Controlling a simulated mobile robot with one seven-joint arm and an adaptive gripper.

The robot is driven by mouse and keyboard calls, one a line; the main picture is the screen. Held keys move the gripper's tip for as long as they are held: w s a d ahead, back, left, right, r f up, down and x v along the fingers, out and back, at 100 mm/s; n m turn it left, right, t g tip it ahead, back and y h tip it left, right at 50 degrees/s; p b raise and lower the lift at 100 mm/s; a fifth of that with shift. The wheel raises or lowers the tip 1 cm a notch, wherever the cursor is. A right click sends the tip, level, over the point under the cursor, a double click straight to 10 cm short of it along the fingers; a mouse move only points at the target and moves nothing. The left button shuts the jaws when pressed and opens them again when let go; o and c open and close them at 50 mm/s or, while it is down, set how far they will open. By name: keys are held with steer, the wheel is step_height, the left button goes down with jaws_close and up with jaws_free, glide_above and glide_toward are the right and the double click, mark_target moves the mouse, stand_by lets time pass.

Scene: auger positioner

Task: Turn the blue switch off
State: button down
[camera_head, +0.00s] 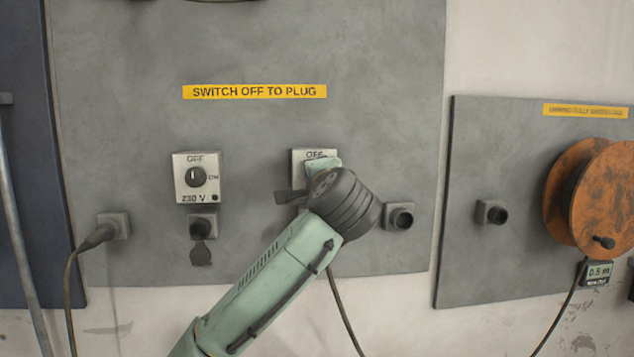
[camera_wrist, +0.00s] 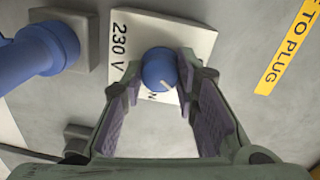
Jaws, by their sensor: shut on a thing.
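The blue switch (camera_wrist: 157,66) is a round knob on a white plate (camera_wrist: 195,40) marked 230 V, seen in the wrist view. Its pale mark points mostly toward the partly hidden ON label, slightly to the OFF side. My gripper (camera_wrist: 160,73) has its two purple-padded fingertips on either side of the knob and is shut on it. In the head view the top of the switch plate (camera_head: 300,156), with its OFF label, shows behind my wrist. There my arm hides the knob and fingertips.
A blue plug (camera_wrist: 45,45) sits in a socket beside the plate. Left in the head view is a switch with a black knob (camera_head: 196,177), above a socket (camera_head: 203,226). Another socket (camera_head: 399,216) is close right of my wrist. An orange reel (camera_head: 577,195) stands farther right.

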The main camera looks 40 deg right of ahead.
steer(key=n+b, duration=0.1)
steer(key=n, duration=0.5)
steer(key=shift+f, duration=0.1)
steer(key=shift+n, duration=0.3)
stand_by(0.4)
steer(key=c, duration=1.2)
jaws_free()
steer(key=shift+c, duration=0.2)
steer(key=v, duration=1.2)
steer(key=shift+a, duration=0.2)
steer(key=shift+w, duration=0.1)
